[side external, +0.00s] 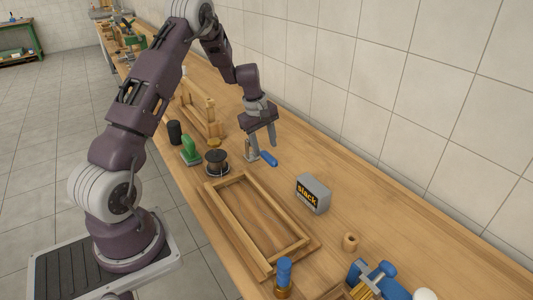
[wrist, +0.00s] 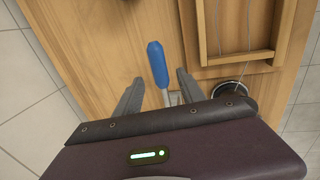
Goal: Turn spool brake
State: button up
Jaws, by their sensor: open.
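A blue handle (side external: 268,158) on a pale metal part stands out just beneath my gripper (side external: 262,147). In the wrist view the blue handle (wrist: 157,63) lies between and beyond the fingertips of my gripper (wrist: 159,78), with a gap on both sides. My gripper is open and empty, pointing down. The handle's metal lower end is partly hidden by the gripper body. A dark spool (side external: 216,162) stands on the bench to the left of the handle. It also shows in the wrist view (wrist: 230,88), partly covered by the gripper. I cannot tell how the handle connects to the spool.
A shallow wooden frame (side external: 230,222) lies in front. A grey box marked "slack" (side external: 313,194) stands to its right. A green object (side external: 190,151), a black cylinder (side external: 174,132) and an upright wooden frame (side external: 185,100) stand behind the spool. Blue-handled tools (side external: 375,278) lie at the near end.

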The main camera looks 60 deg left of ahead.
aim_at(267, 154)
jog(key=f, duration=0.4)
jog(key=shift+w, duration=0.4)
jog(key=shift+r, duration=0.1)
grip_shut()
dwell(0.9)
